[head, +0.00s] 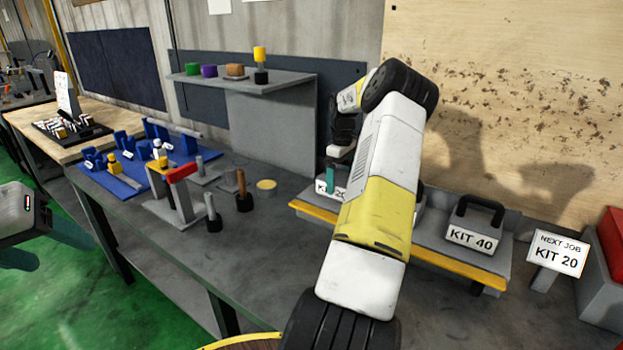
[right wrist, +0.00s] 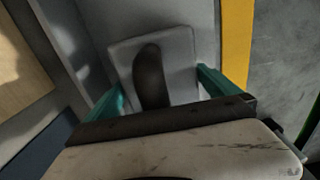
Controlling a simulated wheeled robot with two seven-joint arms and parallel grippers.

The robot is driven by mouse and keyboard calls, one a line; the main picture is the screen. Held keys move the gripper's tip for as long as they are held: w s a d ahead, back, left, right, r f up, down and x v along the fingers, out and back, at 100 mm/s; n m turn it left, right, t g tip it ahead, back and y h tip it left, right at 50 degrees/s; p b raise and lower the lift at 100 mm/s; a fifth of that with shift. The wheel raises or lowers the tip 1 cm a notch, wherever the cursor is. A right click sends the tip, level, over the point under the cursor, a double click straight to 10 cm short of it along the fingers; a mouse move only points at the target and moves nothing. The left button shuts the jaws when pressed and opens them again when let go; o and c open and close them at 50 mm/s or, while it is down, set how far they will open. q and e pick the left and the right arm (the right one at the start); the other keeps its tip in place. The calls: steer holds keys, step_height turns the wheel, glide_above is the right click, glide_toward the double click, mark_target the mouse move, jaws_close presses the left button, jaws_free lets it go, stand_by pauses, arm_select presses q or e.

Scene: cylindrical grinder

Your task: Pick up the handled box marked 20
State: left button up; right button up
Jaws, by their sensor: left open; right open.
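The handled box marked 20 (head: 325,187) sits on the yellow-edged shelf, mostly hidden behind my right arm and gripper. Only part of its white label shows. In the right wrist view a grey box (right wrist: 183,48) with a dark upright handle (right wrist: 151,76) lies ahead of my right gripper (right wrist: 160,80). Its teal fingers are open, one on each side of the handle, with gaps visible. In the head view my right gripper (head: 332,172) is just above the label. My left gripper (head: 48,246) is open and empty at the left edge, over the green floor.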

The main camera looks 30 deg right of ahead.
steer(key=c, duration=1.7)
steer(key=shift+r, duration=0.1)
steer(key=shift+c, duration=0.5)
